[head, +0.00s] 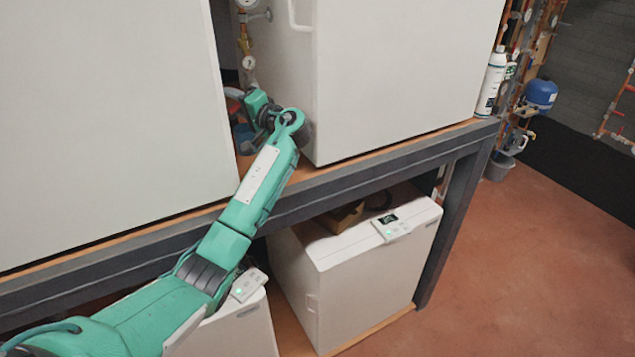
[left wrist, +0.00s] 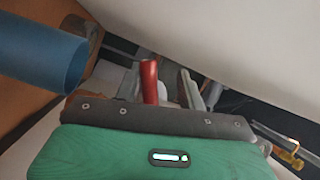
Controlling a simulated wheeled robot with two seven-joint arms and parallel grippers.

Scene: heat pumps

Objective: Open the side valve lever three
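A red valve lever (left wrist: 149,82) stands upright in the left wrist view, between the two grey fingers of my left gripper (left wrist: 168,84). The fingers are apart, with a gap showing on the lever's right side. I cannot tell whether the left finger touches the lever. In the head view my left gripper (head: 252,104) reaches into the narrow gap between two white heat pump cabinets. The fingertips are hidden there. The valve body is mostly hidden behind the gripper. My right gripper is out of view.
A blue pipe (left wrist: 45,55) lies close to the gripper's left in the left wrist view. White cabinets (head: 95,120) and (head: 390,75) flank the gap on the bench (head: 130,228). A brass fitting (left wrist: 290,157) sits at lower right.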

